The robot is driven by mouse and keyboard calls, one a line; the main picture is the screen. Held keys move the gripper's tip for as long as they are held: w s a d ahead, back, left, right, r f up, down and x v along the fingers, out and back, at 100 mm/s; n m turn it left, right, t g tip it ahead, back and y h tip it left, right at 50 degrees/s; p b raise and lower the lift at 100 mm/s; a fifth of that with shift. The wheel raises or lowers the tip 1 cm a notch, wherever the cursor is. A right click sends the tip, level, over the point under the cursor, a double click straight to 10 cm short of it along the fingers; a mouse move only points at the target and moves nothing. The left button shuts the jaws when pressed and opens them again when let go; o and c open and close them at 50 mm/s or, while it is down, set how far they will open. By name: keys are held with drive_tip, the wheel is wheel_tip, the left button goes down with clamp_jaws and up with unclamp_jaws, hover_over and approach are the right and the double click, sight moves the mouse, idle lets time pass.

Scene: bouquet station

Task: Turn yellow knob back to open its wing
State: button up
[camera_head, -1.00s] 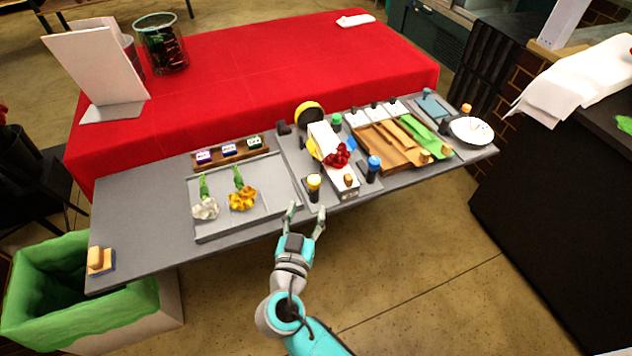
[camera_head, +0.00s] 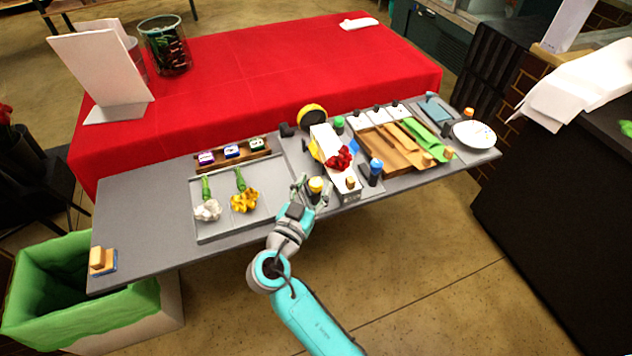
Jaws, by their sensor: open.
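The yellow knob (camera_head: 316,184) sits on a dark post at the front edge of the grey station board, left of the white block. My gripper (camera_head: 313,188) is open, with its fingers on either side of the knob. I cannot tell whether the fingers touch it. A yellow wing-like part (camera_head: 315,150) shows at the left side of the white block (camera_head: 332,150), close to the red flower (camera_head: 339,158). I cannot tell its exact position.
A blue-topped knob (camera_head: 375,165) stands close on the right. The grey tray (camera_head: 222,229) with a white and a yellow flower (camera_head: 244,201) lies to the left. A brown tray (camera_head: 385,153) lies farther right. The floor before the board is clear.

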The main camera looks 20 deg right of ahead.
drive_tip(key=shift+w+d, duration=0.5)
drive_tip(key=shift+d, duration=0.05)
clamp_jaws()
drive_tip(key=shift+y, duration=0.3)
drive_tip(key=n+t+y, duration=0.2)
drive_tip(key=y, duration=0.1)
drive_tip(key=shift+s+d+n+t, duration=0.1)
drive_tip(key=shift+n+t, duration=0.2)
drive_tip(key=shift+n, duration=0.1)
drive_tip(key=shift+n+t+y, duration=0.9)
drive_tip(key=shift+n+y, duration=0.6)
drive_tip(key=shift+y, duration=0.7)
drive_tip(key=shift+n+t+y, duration=0.3)
drive_tip(key=shift+n+y, duration=0.6)
drive_tip(key=shift+y, duration=0.5)
